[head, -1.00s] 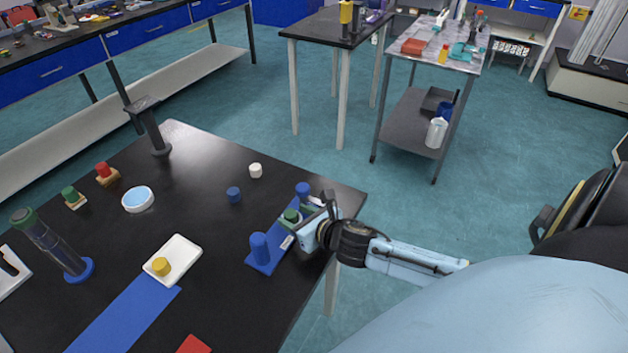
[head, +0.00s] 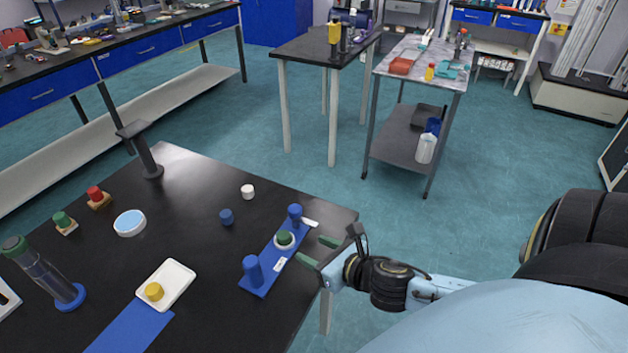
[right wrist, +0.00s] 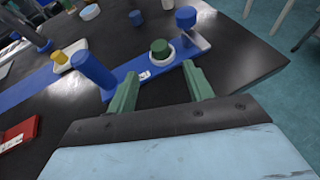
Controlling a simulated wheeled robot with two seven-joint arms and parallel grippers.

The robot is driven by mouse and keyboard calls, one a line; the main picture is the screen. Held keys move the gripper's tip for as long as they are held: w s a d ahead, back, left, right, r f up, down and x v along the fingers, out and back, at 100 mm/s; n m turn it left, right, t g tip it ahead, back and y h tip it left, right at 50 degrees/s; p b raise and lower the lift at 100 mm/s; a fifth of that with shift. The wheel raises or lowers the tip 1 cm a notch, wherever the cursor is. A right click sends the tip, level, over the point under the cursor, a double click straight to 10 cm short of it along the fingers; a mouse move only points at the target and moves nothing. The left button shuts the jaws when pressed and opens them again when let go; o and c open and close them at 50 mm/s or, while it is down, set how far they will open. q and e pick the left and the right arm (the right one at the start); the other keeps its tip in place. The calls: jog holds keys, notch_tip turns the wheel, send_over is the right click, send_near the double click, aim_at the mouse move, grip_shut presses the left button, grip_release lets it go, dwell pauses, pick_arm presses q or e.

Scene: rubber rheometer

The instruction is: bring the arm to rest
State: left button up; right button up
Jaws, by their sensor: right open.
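My right gripper (head: 318,252) is open and empty at the right edge of the black table. Its two green fingers also show in the right wrist view (right wrist: 160,88), apart, with nothing between them. Beyond the fingertips lies a blue holder strip (head: 268,264) with a blue post at each end. A green-topped piece (head: 284,238) sits in a white ring at the middle of the strip; it also shows in the right wrist view (right wrist: 160,48). The gripper is beside the strip and apart from the green piece. My left gripper is not in view.
A white tray (head: 180,276) with a yellow piece (head: 154,292) stands left of the strip. A blue piece (head: 226,216), a white piece (head: 248,191) and a round blue-topped dish (head: 130,222) stand farther back. Open floor lies right of the table.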

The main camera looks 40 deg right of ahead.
jog(key=m, duration=0.1)
jog(key=m+h, duration=0.1)
jog(key=m, duration=0.3)
jog(key=shift+s+a+g, duration=0.1)
jog(key=shift+s+g, duration=0.2)
jog(key=shift+s, duration=0.05)
jog(key=s+a+m+g, duration=0.45)
jog(key=s+m, duration=0.25)
jog(key=m, duration=0.8)
jog(key=s+a+m+g, duration=0.45)
jog(key=s+m, duration=0.25)
jog(key=m, duration=0.8)
notch_tip(320, 180, down, 26)
jog(key=s+g, duration=0.2)
jog(key=s, duration=0.1)
jog(key=s+d+f, duration=0.3)
jog(key=s+f, duration=1)
jog(key=s, duration=0.2)
jog(key=shift+s+d+f+n+g, duration=0.3)
jog(key=shift+d+f+n+g, duration=0.05)
jog(key=shift+d+n+g, duration=0.05)
